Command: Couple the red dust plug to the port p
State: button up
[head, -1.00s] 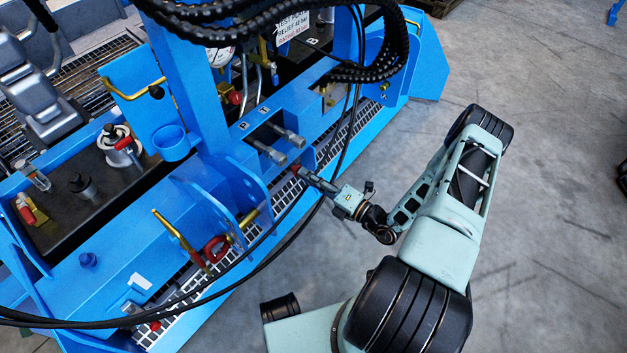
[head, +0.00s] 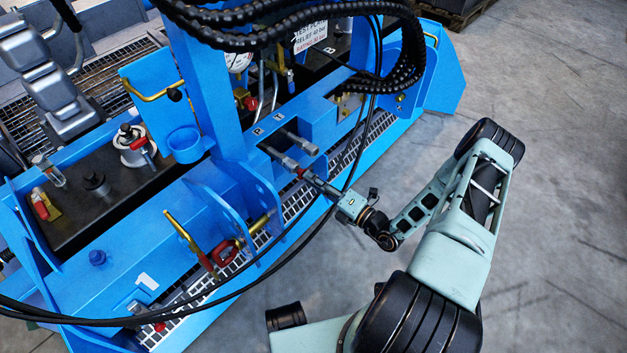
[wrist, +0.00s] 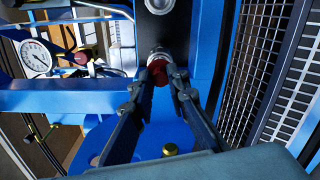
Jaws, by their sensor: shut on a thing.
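The red dust plug (wrist: 159,73) is between the fingertips of my gripper (wrist: 164,83) in the wrist view. My gripper is shut on it. In the head view the plug (head: 299,172) shows as a small red spot at the tip of my gripper (head: 306,177). Port p (head: 289,163) is the silver fitting nearer the "P" label on the blue block. Its silver end (wrist: 157,53) lies right beyond the plug in the wrist view, in line with it. The plug appears to meet the fitting's end. How deeply it sits is hidden.
A second silver fitting (head: 309,148) stands beside port p. Black hoses (head: 343,185) hang past my gripper. A blue bracket plate (head: 262,200) and a red-handled part (head: 222,250) are to the left. A gauge (wrist: 36,58) shows in the wrist view.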

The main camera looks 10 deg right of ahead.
jog(key=shift+w+a, duration=0.15)
jog(key=shift+x, duration=1.05)
jog(key=o, duration=0.8)
jog(key=shift+o, duration=0.2)
jog(key=v, duration=1.2)
